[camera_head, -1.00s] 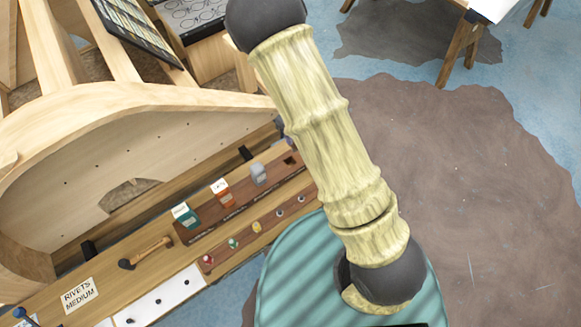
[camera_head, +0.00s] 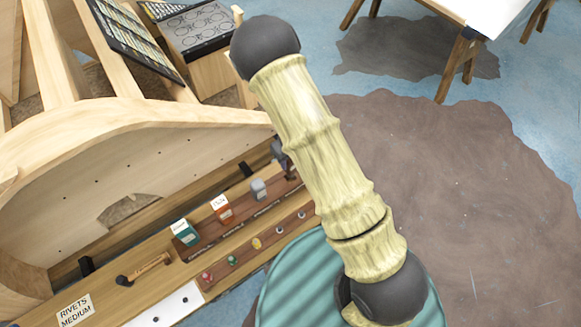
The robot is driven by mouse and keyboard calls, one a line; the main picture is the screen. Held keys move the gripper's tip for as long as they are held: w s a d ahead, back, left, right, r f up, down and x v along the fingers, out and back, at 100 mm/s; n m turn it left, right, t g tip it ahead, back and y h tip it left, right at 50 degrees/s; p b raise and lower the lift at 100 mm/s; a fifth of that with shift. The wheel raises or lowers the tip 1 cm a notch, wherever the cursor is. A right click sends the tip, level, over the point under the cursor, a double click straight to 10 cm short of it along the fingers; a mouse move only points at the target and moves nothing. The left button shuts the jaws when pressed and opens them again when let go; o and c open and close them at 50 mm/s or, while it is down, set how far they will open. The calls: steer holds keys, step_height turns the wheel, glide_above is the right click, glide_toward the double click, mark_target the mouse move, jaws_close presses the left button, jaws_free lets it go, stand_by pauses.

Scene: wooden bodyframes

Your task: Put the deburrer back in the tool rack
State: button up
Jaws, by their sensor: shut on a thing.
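The tool rack (camera_head: 197,254) is a long dark-brown wooden block with labels along its front, lying on the bench beside the frame. It holds a teal tool (camera_head: 185,232), an orange tool (camera_head: 222,209) and a grey tool (camera_head: 259,189), all upright. My gripper (camera_head: 284,162) shows only as a small dark grey sliver at the rack's right end, beside my arm's yellow-green link. The link hides most of it. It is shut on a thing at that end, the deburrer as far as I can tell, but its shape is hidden.
A wooden-handled tool (camera_head: 143,268) lies on the bench left of the rack. A lower strip with small coloured knobs (camera_head: 257,243) runs in front. A large curved wooden frame (camera_head: 130,150) stands behind the rack. A white "RIVETS MEDIUM" label (camera_head: 75,310) is at lower left.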

steer(key=shift+f, duration=0.2)
steer(key=shift+f, duration=1.9)
steer(key=shift+f, duration=0.3)
steer(key=o, duration=1.2)
steer(key=shift+r, duration=0.1)
step_height(320, 180, up, 12)
steer(key=shift+r, duration=0.15)
steer(key=shift+r, duration=0.1)
